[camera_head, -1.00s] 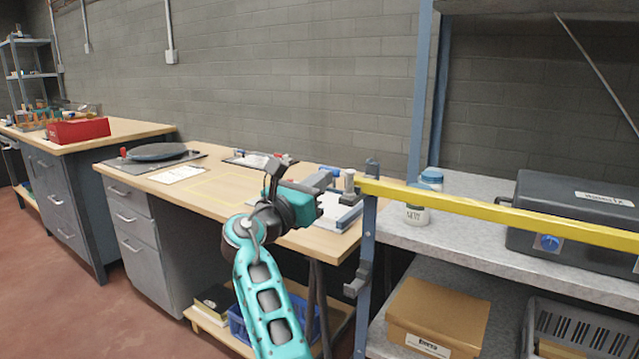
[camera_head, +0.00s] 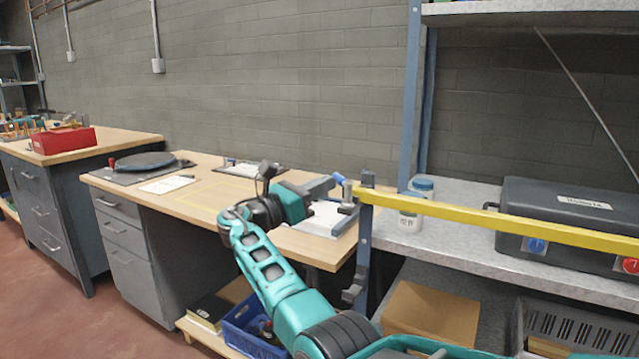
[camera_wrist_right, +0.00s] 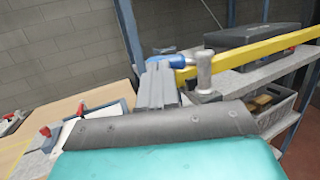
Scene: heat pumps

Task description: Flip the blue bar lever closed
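The blue lever (camera_head: 338,178) shows as a small blue piece beside a grey metal post near the right end of the wooden bench. In the right wrist view the blue lever (camera_wrist_right: 172,61) lies just beyond my fingertips, pointing toward the grey post (camera_wrist_right: 204,72). My right gripper (camera_head: 322,186) is at the lever's left side, its grey fingers close together with nothing seen between them. In the right wrist view the fingers (camera_wrist_right: 158,84) partly cover the lever's near side; I cannot tell whether they touch. My left gripper is not in view.
A yellow bar (camera_head: 480,217) crosses in front of the metal shelf on the right. A white jar (camera_head: 411,212) and a dark case (camera_head: 565,215) stand on that shelf. A board with papers (camera_head: 325,217) lies under my gripper.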

